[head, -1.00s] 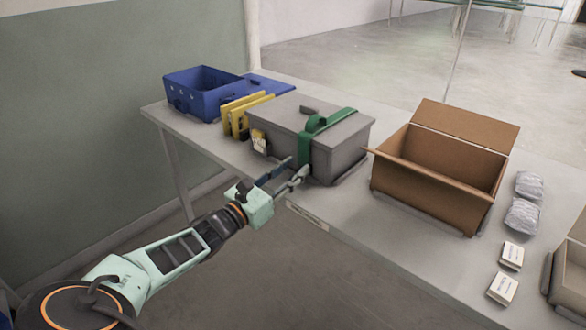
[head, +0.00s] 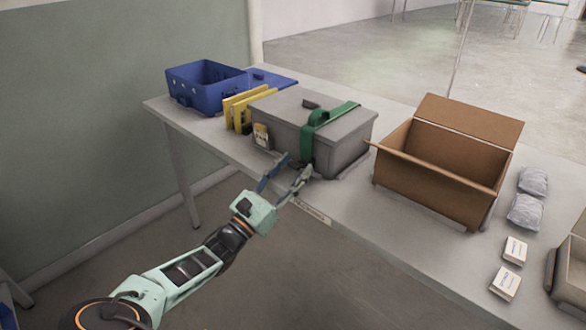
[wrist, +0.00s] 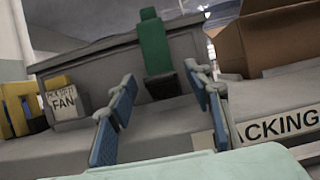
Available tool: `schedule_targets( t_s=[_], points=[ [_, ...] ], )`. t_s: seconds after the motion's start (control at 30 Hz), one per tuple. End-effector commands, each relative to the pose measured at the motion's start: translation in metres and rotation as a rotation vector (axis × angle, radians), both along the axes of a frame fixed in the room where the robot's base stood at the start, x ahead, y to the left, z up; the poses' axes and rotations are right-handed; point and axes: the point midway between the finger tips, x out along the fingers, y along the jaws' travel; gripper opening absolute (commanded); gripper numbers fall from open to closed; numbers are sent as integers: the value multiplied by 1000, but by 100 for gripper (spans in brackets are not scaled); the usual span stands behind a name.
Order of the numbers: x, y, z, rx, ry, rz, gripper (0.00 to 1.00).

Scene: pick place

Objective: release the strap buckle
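A grey lidded case (head: 347,134) stands on the table with a green strap (head: 307,140) running over its lid and down its front. In the wrist view the strap (wrist: 154,45) hangs down the case front (wrist: 97,68) to a dark piece near the bottom, which may be the buckle; its detail is too small to tell. My gripper (head: 289,172) is open and empty, in front of the case and below the strap. In the wrist view its blue-padded fingers (wrist: 163,92) stand apart on either side of the strap's lower end, not touching it.
Left of the case are yellow upright pieces (head: 240,108), a small labelled box (head: 261,136) and a blue crate (head: 205,88). An open cardboard box (head: 435,163) stands to the right. A label reading "ACKING" (wrist: 272,128) is on the table's front edge.

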Motion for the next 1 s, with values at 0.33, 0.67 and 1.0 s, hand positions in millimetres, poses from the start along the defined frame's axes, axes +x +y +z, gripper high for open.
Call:
schedule_targets(
  t_s=[0.33,0.67,1.0],
  points=[
    [-5,4,-2,0,0,1,46],
    [-51,41,-27,0,1,3,46],
    [-86,67,-44,-1,1,0,46]
  ],
)
